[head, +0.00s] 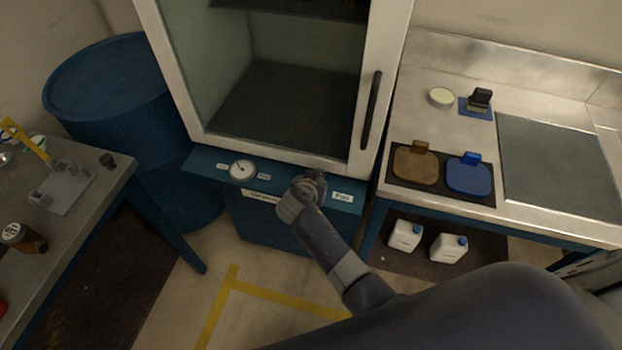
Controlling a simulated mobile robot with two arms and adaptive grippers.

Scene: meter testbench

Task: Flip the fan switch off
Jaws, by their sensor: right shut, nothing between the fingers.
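The fan switch is hidden behind my right gripper and wrist, or too small to make out. A white label (342,197), which seems to read "Fan", sits on the blue control panel (215,169) below the glass-fronted cabinet. My right gripper (309,181) is at the panel, just left of this label. It is shut with nothing in it; I cannot tell whether it touches the panel. A round white dial (243,170) is on the panel further left, above another label (262,196). My left gripper is out of view.
The cabinet door's dark handle (371,110) stands out above and right of my gripper. A steel bench (437,70) on the right holds brown and blue flat containers. A blue drum (110,85) and a grey table (75,225) stand on the left.

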